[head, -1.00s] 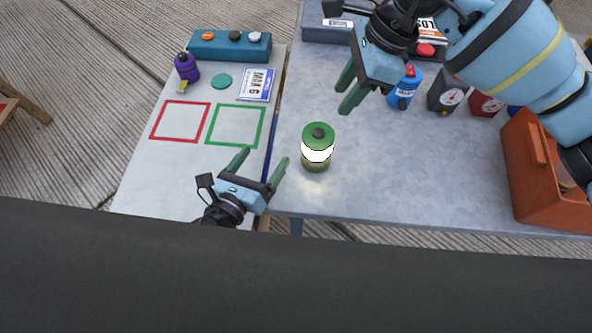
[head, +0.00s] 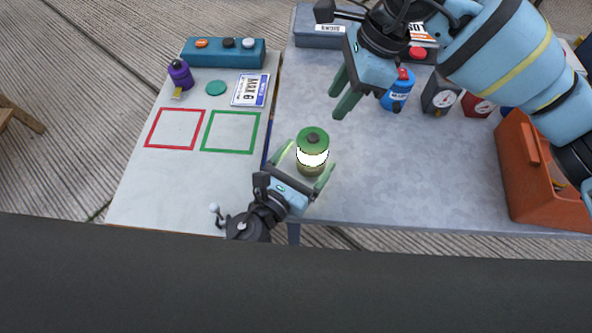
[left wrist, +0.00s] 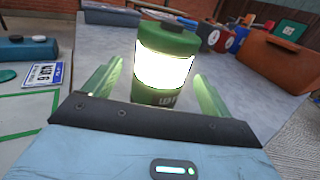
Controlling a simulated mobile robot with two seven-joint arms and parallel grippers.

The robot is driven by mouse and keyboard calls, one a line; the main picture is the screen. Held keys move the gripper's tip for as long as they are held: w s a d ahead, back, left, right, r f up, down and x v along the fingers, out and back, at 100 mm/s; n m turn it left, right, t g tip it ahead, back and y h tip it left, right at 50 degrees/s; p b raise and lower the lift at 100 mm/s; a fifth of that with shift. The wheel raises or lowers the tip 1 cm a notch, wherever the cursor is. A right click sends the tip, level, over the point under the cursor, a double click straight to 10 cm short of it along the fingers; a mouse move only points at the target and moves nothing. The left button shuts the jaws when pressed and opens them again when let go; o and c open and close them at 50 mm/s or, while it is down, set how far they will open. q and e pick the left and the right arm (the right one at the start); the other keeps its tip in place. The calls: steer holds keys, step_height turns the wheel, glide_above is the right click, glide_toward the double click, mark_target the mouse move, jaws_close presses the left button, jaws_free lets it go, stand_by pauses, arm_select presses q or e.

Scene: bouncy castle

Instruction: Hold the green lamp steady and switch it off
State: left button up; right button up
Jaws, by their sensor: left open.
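The green lamp (head: 312,141) stands upright on the grey table near its front edge. Its white band glows, and a dark round button shows on its green top. It fills the middle of the left wrist view (left wrist: 166,62). My left gripper (head: 306,164) is open, with one green finger on each side of the lamp; gaps show between fingers and lamp in the left wrist view. My right gripper (head: 341,95) hangs above and behind the lamp, its two fingers apart with nothing between them.
Behind the right gripper are a blue canister (head: 398,92), dark gauge boxes (head: 440,95) and a grey case (head: 318,28). An orange toolbox (head: 530,170) stands right. The left table has red and green outlined squares, a purple bottle (head: 180,73) and a teal button box (head: 222,53).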

arm_select(q)
steer(key=shift+x, duration=1.4)
steer(key=c, duration=1.2)
steer(key=shift+c, duration=0.4)
arm_select(e)
steer(key=shift+c, duration=0.5)
jaws_close()
